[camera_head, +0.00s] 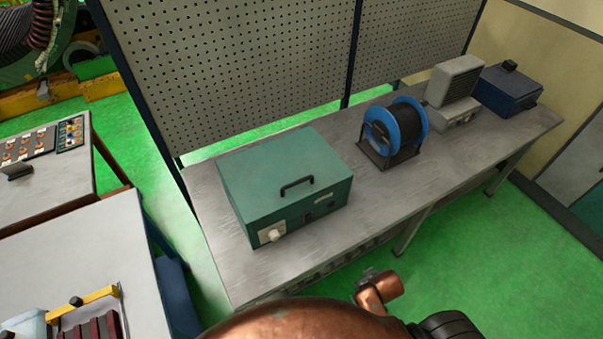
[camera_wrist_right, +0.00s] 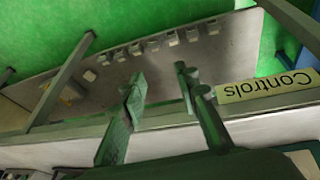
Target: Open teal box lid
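The teal box (camera_head: 285,185) stands on the grey workbench in the head view. Its lid is down, and a dark handle (camera_head: 297,185) sits near the front edge of the top. The front face carries a pale panel with a knob (camera_head: 272,234) and small dark fittings. My right gripper (camera_wrist_right: 160,82) shows in the right wrist view with its two fingers apart and nothing between them. The teal box cannot be made out in that view. My left gripper is not in view.
A blue wire spool (camera_head: 408,122), a grey-white device (camera_head: 455,85) and a dark blue box (camera_head: 507,90) stand further right on the workbench (camera_head: 215,215). A pegboard (camera_head: 230,70) rises behind. The right wrist view shows an upside-down "Controls" label (camera_wrist_right: 268,87) and several small pale blocks (camera_wrist_right: 152,46).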

